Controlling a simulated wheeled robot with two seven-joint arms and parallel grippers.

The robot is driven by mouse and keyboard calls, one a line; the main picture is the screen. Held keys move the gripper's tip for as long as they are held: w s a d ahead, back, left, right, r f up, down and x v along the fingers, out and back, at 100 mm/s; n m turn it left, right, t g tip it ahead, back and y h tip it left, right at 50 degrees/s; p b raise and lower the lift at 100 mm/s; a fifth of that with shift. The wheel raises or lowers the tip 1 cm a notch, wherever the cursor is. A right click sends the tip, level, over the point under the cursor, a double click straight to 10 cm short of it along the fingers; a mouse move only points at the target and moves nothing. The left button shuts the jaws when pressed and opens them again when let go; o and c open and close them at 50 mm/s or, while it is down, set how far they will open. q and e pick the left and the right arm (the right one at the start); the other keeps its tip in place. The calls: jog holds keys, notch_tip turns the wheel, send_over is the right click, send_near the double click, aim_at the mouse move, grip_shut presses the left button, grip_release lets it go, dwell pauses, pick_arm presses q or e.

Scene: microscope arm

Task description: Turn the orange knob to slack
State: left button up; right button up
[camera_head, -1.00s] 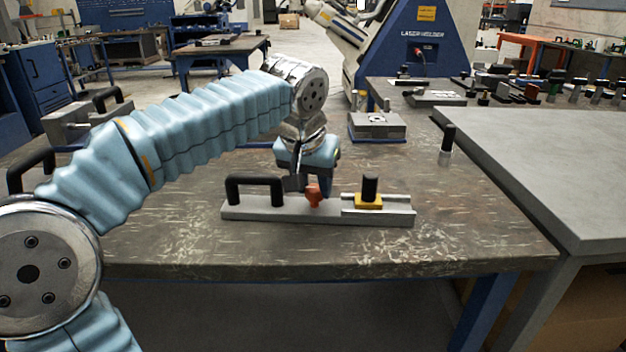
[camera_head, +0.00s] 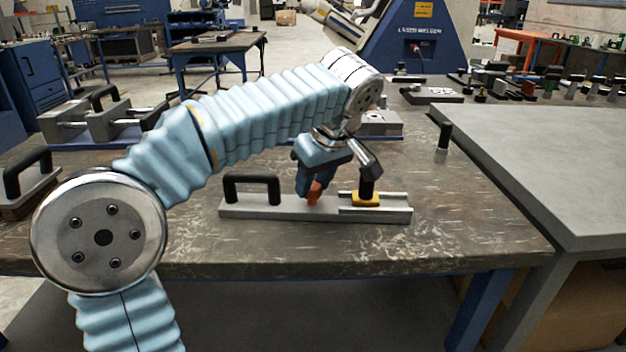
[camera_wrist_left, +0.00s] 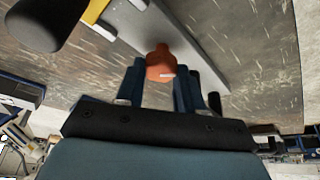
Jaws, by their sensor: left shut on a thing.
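The orange knob (camera_head: 313,192) sits on a grey metal bar (camera_head: 275,211) on the worn table, between a black arched handle and a yellow slider (camera_head: 366,199) with a black post. My left gripper (camera_head: 312,190) reaches down over the bar and is shut on the knob. In the left wrist view, the orange knob (camera_wrist_left: 160,62) lies between the two dark blue fingers of my left gripper (camera_wrist_left: 160,75). A light mark shows on the knob there. My right gripper is not in view.
The black handle (camera_head: 252,188) stands at the bar's left end. A grey block on a blue base (camera_head: 381,124) is behind my wrist. A black-topped peg (camera_head: 444,140) stands to the right. The table's front right is clear.

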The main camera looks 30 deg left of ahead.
pick_arm(q)
jog(key=n, duration=0.2)
jog(key=n+g, duration=0.1)
jog(key=n, duration=0.1)
jog(key=shift+w+d+g, duration=0.1)
jog(key=shift+w+g, duration=0.05)
jog(key=shift+g, duration=0.15)
jog(key=shift+n+g, duration=0.6)
jog(key=shift+n, duration=1.1)
jog(key=o, duration=1)
jog(key=shift+o, duration=0.2)
